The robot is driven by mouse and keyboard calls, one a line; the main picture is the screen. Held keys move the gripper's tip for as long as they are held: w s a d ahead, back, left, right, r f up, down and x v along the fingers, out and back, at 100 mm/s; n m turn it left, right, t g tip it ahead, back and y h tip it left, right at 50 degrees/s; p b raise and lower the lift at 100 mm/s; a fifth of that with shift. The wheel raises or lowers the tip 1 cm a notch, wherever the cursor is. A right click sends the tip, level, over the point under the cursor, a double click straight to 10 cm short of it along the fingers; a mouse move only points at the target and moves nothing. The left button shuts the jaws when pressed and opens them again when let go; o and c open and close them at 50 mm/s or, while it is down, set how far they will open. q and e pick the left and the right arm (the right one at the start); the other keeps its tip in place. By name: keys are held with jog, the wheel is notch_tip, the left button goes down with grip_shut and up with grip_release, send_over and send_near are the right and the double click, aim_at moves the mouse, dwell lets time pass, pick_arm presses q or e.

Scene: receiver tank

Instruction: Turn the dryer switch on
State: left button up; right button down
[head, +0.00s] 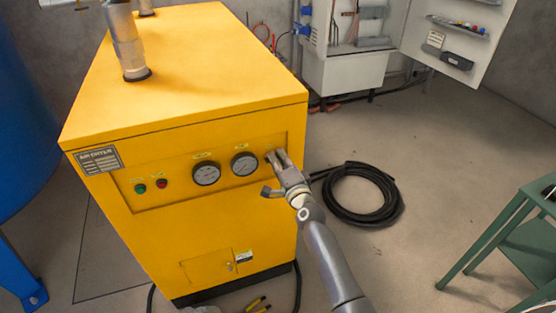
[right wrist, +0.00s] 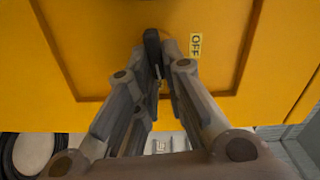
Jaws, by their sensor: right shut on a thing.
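The yellow air dryer (head: 185,70) stands in the middle of the head view, its front panel facing me. My right gripper (head: 277,158) is at the right end of that panel, beside the right gauge. In the right wrist view its fingers (right wrist: 160,62) are shut on the black dryer switch (right wrist: 152,42). The fingers hide much of the switch, and I cannot tell its exact angle. A yellow OFF label (right wrist: 195,44) shows just right of the fingers. My left gripper is not in view.
The panel also carries two gauges (head: 206,173), a green light (head: 140,188) and a red light (head: 162,183). A black coiled hose (head: 388,205) lies on the floor to the right. A green stand (head: 510,235) is at the right edge, and a blue tank (head: 22,130) at the left.

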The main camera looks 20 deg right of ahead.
jog(key=shift+f+m, duration=0.2)
jog(key=shift+m, duration=0.6)
jog(key=c, duration=1.5)
grip_release()
jog(key=shift+s, duration=0.1)
jog(key=s, duration=1.2)
jog(key=shift+d, duration=0.2)
jog(key=shift+w, duration=0.1)
